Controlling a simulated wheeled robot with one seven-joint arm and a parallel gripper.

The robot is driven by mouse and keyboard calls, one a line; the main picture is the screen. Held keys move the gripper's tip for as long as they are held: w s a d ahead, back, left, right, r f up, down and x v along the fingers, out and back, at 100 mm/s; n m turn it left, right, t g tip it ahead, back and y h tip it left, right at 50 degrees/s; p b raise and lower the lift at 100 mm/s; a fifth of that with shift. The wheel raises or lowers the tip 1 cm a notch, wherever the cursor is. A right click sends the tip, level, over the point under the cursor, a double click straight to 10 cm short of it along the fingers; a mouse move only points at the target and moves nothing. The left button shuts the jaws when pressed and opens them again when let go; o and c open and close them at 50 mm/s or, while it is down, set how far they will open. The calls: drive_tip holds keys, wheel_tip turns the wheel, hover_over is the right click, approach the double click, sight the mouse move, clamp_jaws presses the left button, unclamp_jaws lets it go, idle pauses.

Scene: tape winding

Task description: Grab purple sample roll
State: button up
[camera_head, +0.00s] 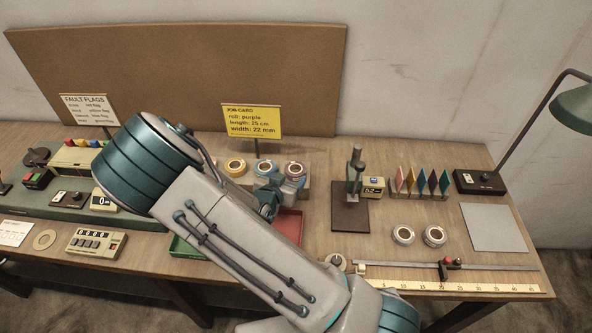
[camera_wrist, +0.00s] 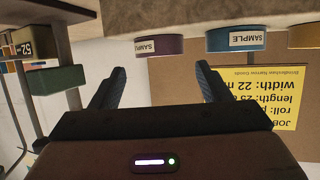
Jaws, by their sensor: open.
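In the wrist view, which is upside down, the purple roll (camera_wrist: 160,46) carries a white SAMPLE label. There my gripper (camera_wrist: 162,70) is open and empty. Its two fingers point toward the purple roll, which appears between the fingertips but beyond them. The blue sample roll (camera_wrist: 235,38) is next to it, on the right in the wrist view.
A yellow roll (camera_head: 235,167) ends the row at left. A yellow job card (camera_head: 252,121) reading purple stands behind. A dark post device (camera_head: 354,178) stands right of the rolls. Red (camera_head: 289,226) and green trays lie below my arm. Two loose rolls (camera_head: 404,235) lie at right.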

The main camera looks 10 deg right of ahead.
sight(298, 167)
drive_tip(key=shift+f+p+x, duration=0.2)
drive_tip(key=shift+p+x, duration=0.75)
drive_tip(key=shift+x, duration=1.85)
drive_tip(key=shift+s, duration=0.1)
drive_tip(key=c, duration=0.7)
